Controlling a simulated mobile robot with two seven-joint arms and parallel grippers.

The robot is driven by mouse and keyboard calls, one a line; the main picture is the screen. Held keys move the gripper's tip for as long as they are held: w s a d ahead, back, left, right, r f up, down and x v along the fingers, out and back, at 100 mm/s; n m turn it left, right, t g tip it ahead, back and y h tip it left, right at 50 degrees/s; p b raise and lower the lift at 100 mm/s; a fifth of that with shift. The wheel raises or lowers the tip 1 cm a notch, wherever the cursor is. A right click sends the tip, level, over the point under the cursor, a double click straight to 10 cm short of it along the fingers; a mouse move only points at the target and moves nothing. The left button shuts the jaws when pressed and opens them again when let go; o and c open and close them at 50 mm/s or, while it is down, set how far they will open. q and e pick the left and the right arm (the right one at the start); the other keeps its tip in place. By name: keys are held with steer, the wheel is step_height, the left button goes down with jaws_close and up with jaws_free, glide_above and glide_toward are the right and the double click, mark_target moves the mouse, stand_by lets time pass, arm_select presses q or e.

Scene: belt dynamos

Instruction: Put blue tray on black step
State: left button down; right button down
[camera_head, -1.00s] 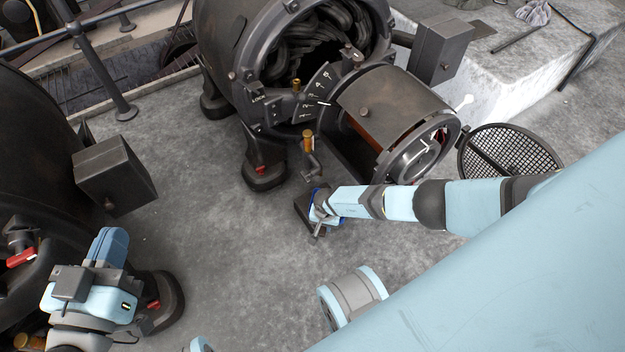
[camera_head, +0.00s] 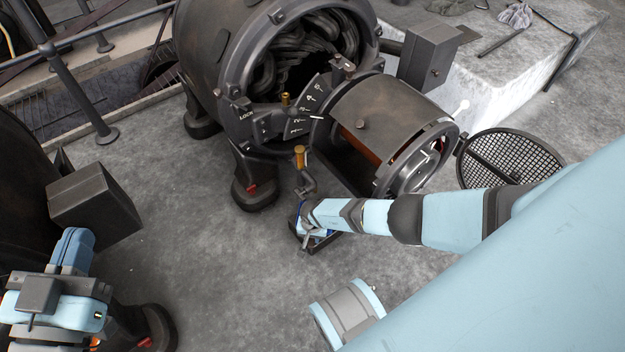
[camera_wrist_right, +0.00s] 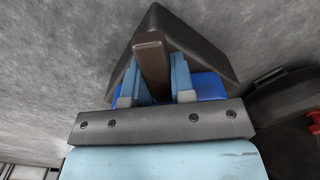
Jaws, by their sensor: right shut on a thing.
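A black block (camera_head: 313,246), which looks like the black step, sits on the grey floor below the middle machine. The right wrist view shows it as a dark wedge-cornered shape (camera_wrist_right: 205,42). The blue tray (camera_wrist_right: 208,86) shows partly behind my right gripper, over the dark block; whether it rests on it I cannot tell. My right gripper (camera_wrist_right: 152,80) is shut on a brown upright bar (camera_wrist_right: 150,58), which seems to be the tray's handle. In the head view, my right gripper (camera_head: 310,232) is at the block. My left gripper (camera_head: 50,300) is at lower left; its fingertips are hidden.
A large dark machine (camera_head: 205,65) with an open end and a cylinder (camera_head: 385,112) stands behind my right gripper. A round mesh grate (camera_head: 515,160) is to its right. Another dark machine with a box (camera_head: 95,210) is at left. Grey floor (camera_head: 225,270) between is clear.

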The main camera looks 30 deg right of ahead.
steer(key=c, duration=1)
jaws_free()
steer(key=shift+o, duration=0.2)
step_height(320, 180, up, 2)
steer(key=shift+r+p, duration=0.25)
steer(key=shift+p, duration=0.8)
step_height(320, 180, up, 7)
steer(key=p, duration=0.5)
steer(key=shift+f+p, duration=0.15)
steer(key=shift+p, duration=0.2)
arm_select(q)
steer(key=s+r+n, duration=0.1)
steer(key=s+d+r+n+p, duration=0.1)
steer(key=r+n, duration=0.1)
steer(key=s+r+n+y+p, duration=0.1)
steer(key=shift+d+r+n, duration=0.25)
steer(key=shift+r+n, duration=0.1)
steer(key=shift+n, duration=0.05)
arm_select(e)
step_height(320, 180, up, 3)
